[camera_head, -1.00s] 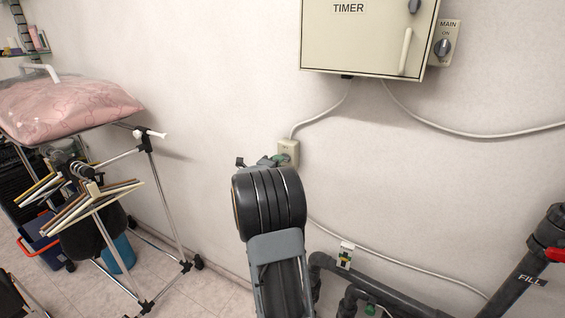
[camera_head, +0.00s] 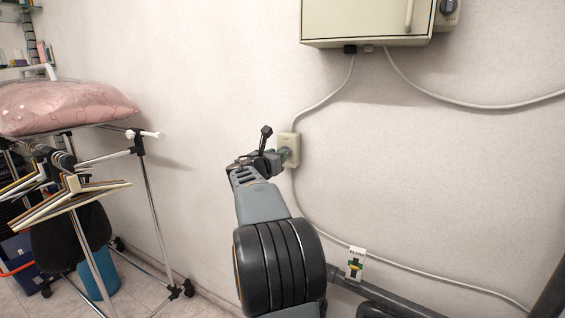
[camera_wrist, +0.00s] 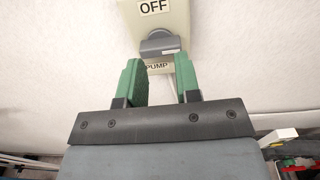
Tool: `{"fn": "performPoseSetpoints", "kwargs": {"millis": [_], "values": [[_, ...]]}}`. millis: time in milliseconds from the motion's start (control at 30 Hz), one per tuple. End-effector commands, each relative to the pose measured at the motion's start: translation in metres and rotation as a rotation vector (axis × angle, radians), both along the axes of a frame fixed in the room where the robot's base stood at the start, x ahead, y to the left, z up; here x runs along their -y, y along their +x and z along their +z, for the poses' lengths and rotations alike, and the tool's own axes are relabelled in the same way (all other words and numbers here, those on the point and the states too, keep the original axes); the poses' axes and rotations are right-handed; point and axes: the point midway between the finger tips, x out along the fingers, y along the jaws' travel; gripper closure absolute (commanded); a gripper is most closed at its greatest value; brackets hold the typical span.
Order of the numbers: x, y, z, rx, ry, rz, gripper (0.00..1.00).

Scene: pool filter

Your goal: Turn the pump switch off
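The pump switch (camera_head: 289,141) is a small beige box on the wall in the middle of the head view. In the wrist view the box (camera_wrist: 178,22) carries an OFF label above a dark grey knob (camera_wrist: 160,45) and a PUMP label below it. My gripper (camera_head: 283,156) is at the switch's lower left in the head view. In the wrist view its green fingers (camera_wrist: 160,72) stand apart with nothing between them, just below the knob. The PUMP label shows in the gap. I cannot tell whether the fingertips touch the box.
A timer cabinet (camera_head: 368,22) hangs above, with the main switch (camera_head: 447,12) at its right. A grey cable (camera_head: 318,106) runs from the cabinet to the pump switch. Dark pipes (camera_head: 385,298) lie low at right. A metal rack (camera_head: 152,205) stands at left. The wall around the switch is bare.

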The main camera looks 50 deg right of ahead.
Motion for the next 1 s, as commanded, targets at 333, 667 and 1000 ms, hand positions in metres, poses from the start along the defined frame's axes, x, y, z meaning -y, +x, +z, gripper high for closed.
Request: {"fn": "performPoseSetpoints", "kwargs": {"millis": [333,667,1000], "values": [[0.003,0.001,0.001,-0.007,-0.002,-0.001,0.69],[0.020,0.005,0.002,-0.008,-0.002,-0.002,0.69],[0.029,0.002,0.004,-0.006,-0.008,-0.007,0.69]]}}
